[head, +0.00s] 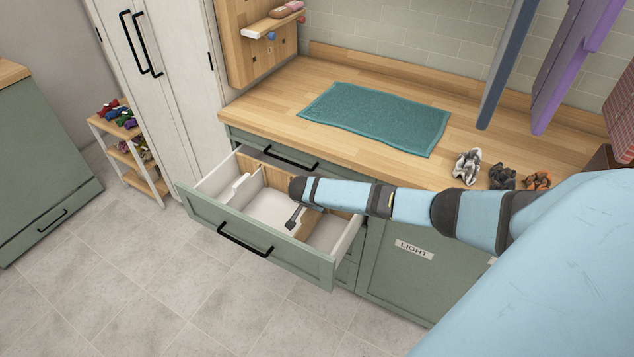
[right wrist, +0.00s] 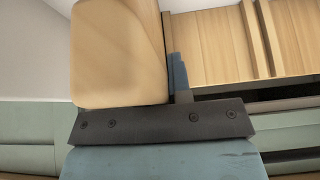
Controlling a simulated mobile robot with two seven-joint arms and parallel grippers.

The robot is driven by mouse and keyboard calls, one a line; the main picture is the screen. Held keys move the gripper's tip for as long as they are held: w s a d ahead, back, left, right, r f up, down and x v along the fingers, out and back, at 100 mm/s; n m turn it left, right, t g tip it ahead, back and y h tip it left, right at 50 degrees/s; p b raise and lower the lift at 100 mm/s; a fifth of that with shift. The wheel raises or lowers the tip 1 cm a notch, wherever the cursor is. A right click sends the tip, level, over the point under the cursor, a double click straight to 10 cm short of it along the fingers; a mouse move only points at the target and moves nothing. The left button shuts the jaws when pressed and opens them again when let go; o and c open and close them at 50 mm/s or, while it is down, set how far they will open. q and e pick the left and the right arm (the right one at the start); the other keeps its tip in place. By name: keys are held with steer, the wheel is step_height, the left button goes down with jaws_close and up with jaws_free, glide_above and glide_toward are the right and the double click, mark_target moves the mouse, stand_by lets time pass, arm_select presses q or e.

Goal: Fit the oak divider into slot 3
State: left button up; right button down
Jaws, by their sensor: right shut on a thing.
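The oak divider (right wrist: 118,55) fills the upper left of the right wrist view as a light wooden panel with rounded corners. My right gripper (right wrist: 178,78) is shut on it; one dark finger shows beside its right edge. In the head view my right gripper (head: 293,218) is over the open drawer (head: 258,240), and the oak divider (head: 308,223) shows partly beneath my arm. Whether its lower edge sits in a slot cannot be told. The drawer has a white floor, a white divider (head: 235,188) at left and wooden inner back parts. Slot 3 cannot be singled out. My left gripper is not in view.
A wooden counter (head: 265,92) with a teal towel (head: 375,117) lies above the drawer. Small bundles (head: 467,165) sit on the counter at right. A cabinet labelled LIGHT (head: 413,250) stands right of the drawer. The tiled floor in front is clear.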

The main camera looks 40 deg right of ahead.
steer(key=shift+f, duration=0.1)
stand_by(0.3)
steer(key=c, duration=0.6)
jaws_free()
steer(key=shift+s, duration=0.1)
steer(key=shift+o, duration=0.2)
steer(key=shift+r+p, duration=3.55)
steer(key=shift+p, duration=0.05)
steer(key=shift+f, duration=0.1)
